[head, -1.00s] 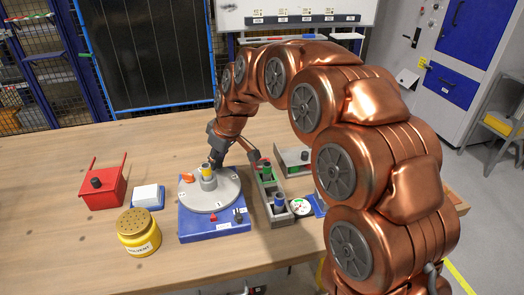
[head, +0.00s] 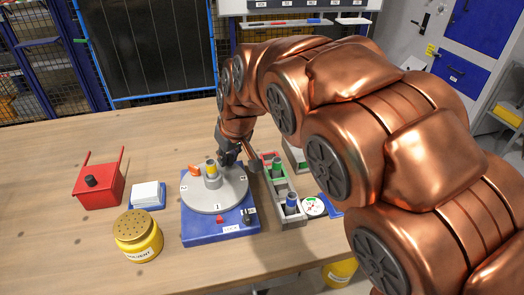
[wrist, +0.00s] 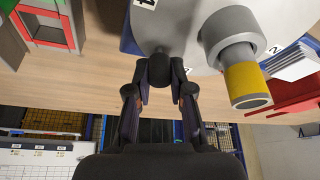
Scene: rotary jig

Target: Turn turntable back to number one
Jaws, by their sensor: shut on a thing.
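The grey round turntable (head: 205,200) sits on a blue base (head: 200,232). Its label 1 (head: 217,207) is at the front, close to the red pointer (head: 219,219) on the base. Label 2 is at the left and label 4 at the right. A grey holder with a yellow-banded cylinder (head: 211,167) stands on the disc; the cylinder also shows in the wrist view (wrist: 245,82). My gripper (head: 228,158) is at the disc's back edge. In the wrist view my gripper (wrist: 160,75) is shut on a dark knob (wrist: 159,68) at the disc's rim.
A grey rack (head: 291,217) and a round dial (head: 314,207) stand right, close to my arm.

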